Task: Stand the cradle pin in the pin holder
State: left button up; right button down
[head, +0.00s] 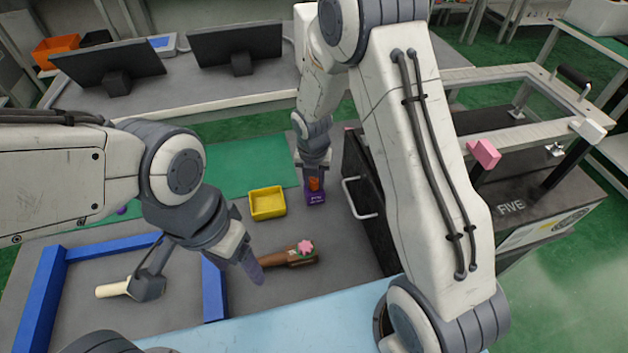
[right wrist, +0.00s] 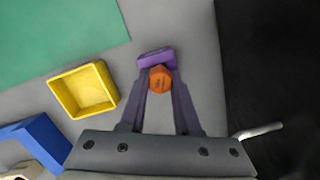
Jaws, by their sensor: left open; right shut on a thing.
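The orange cradle pin (head: 314,184) is between the fingers of my right gripper (head: 314,180). In the right wrist view my right gripper (right wrist: 160,85) is shut on the pin, whose orange end (right wrist: 160,78) faces the camera. The purple pin holder (head: 315,197) stands on the grey table directly below the pin; it also shows in the right wrist view (right wrist: 155,57), partly covered by the pin. I cannot tell whether the pin's lower end is inside the holder. My left gripper (head: 257,272) is open and empty, low beside a brown wooden piece.
The brown piece (head: 280,258) carries a pink knob. A yellow tray (head: 267,203) stands left of the holder. A blue frame (head: 42,290) surrounds a cream-handled tool (head: 113,290). A black cabinet (head: 370,205) with a white handle stands close to the holder's right.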

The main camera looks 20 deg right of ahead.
jog(key=c, duration=0.6)
grip_release()
jog(key=shift+f, duration=0.1)
notch_tip(320, 180, up, 12)
jog(key=s+p, duration=0.1)
jog(key=p, duration=0.1)
jog(key=s+a+r+m, duration=0.3)
jog(key=s+m, duration=0.5)
jog(key=s+a+r+m+g+y, duration=0.1)
jog(key=s+a+r+m, duration=0.2)
jog(key=s+m, duration=0.5)
jog(key=s+a+r+m, duration=0.3)
jog(key=s+m, duration=0.5)
jog(key=s, duration=0.2)
jog(key=shift+s+a+y, duration=0.1)
jog(key=shift+s+y, duration=0.05)
jog(key=shift+y, duration=0.15)
